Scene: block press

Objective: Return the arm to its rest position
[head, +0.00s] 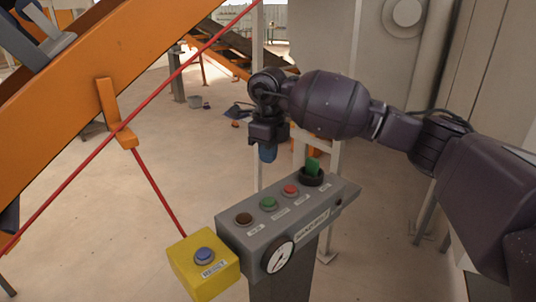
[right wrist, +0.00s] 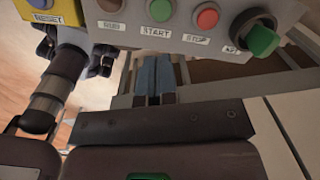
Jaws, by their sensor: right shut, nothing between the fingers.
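My right gripper (head: 267,153) hangs fingers down behind the grey control box (head: 228,238) in the head view. Its blue fingers (right wrist: 155,78) are together and empty in the right wrist view, apart from the box. The box carries a dark button (head: 243,219), a green START button (head: 268,203), a red STOP button (head: 291,189) and a green selector switch (head: 313,166) on a black base. A yellow box (head: 205,279) with a blue RESET button (head: 204,256) adjoins its left end. My left gripper is in neither view.
A round gauge (head: 281,257) is on the front of the control box, which stands on a grey post. An orange conveyor frame (head: 75,95) and a taut red cord (head: 185,67) cross the left side.

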